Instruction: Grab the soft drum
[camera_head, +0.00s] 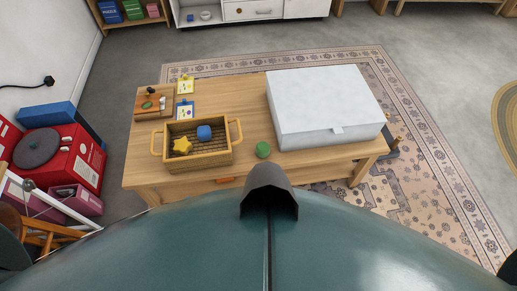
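A small green cylinder (263,149), the most drum-like thing in view, stands on the wooden table (240,112) in front of me. It is between a wooden basket and a large white box, apart from both. The basket (209,158) has two side handles and holds a yellow star (182,145) and a blue cube (204,132). Neither of my grippers is in view. Only dark rounded parts show at the lower left and right edges, and I cannot tell what they are.
The white box (325,100) fills the table's right part. A wooden tray (153,104) and small yellow and blue cards (185,110) lie at the back left. A red case with a grey disc (70,155) stands left. A patterned rug (410,165) lies under the table.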

